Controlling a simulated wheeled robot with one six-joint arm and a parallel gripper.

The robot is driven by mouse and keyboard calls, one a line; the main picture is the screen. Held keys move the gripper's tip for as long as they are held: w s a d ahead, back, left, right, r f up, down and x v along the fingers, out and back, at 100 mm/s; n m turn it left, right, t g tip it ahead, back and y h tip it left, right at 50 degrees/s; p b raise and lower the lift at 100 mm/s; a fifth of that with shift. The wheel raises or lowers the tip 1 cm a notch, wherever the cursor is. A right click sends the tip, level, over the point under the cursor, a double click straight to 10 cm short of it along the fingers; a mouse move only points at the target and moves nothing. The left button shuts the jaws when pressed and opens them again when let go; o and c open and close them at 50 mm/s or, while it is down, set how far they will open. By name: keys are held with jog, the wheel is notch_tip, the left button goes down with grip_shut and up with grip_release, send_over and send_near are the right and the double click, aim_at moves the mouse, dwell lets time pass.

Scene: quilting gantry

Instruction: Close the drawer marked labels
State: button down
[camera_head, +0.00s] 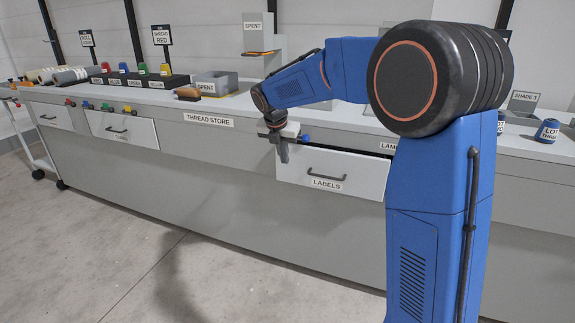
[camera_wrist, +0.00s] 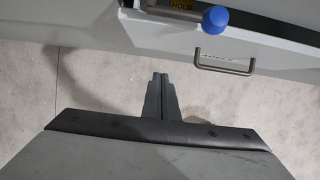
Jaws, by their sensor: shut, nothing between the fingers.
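The drawer marked LABELS (camera_head: 331,171) is in the head view, in the counter front left of my blue arm. It stands pulled out, with a dark gap along its top edge. Its dark bar handle (camera_head: 327,176) sits above the label. In the wrist view the drawer front (camera_wrist: 262,48) is at the upper right, with its handle (camera_wrist: 224,66). My gripper (camera_head: 284,155) is shut and empty, pointing down at the drawer's left end, in front of the counter. In the wrist view its fingers (camera_wrist: 161,82) are together, apart from the handle.
The floor in front is clear.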

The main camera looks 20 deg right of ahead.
jog(key=d+v, duration=0.1)
jog(key=v, duration=0.3)
send_near(329, 163)
notch_tip(329, 163, down, 2)
jog(key=s+a, duration=0.1)
jog(key=a, duration=0.1)
jog(key=x, duration=0.9)
jog(key=shift+s+d+f, duration=0.2)
jog(key=shift+s, duration=0.05)
jog(key=w+d, duration=0.2)
jog(key=w, duration=0.1)
jog(key=shift+w+d+r, duration=0.1)
jog(key=shift+w+d, duration=0.1)
jog(key=shift+r, duration=0.1)
